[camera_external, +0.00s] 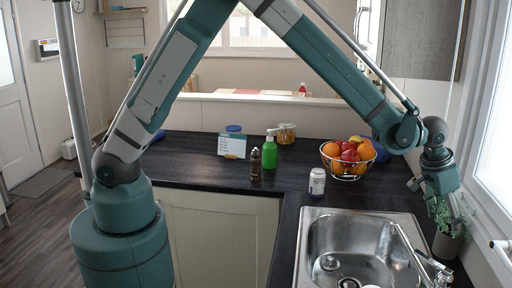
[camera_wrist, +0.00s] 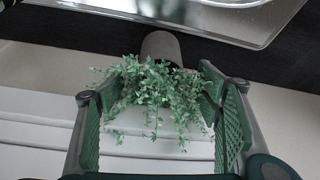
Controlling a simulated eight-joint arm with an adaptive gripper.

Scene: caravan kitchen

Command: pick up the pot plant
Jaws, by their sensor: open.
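The pot plant (camera_external: 446,243) stands at the right end of the dark worktop, beside the sink and close to the window. In the wrist view its trailing green leaves (camera_wrist: 155,92) hang between the fingers, and its grey-brown pot (camera_wrist: 161,46) shows beyond them. My gripper (camera_external: 452,212) is above and around the leaves, with its fingers pointing down at the plant. In the wrist view my gripper (camera_wrist: 163,95) is open, with one finger on each side of the foliage. Whether the fingers touch leaves is hard to tell.
The steel sink (camera_external: 301,262) and its tap (camera_external: 412,250) lie just left of the plant. The window sill (camera_external: 487,213) is close on the right. A fruit bowl (camera_external: 346,172), a can (camera_external: 317,182), a green bottle (camera_external: 269,154) and a brown bottle (camera_external: 255,165) stand further back.

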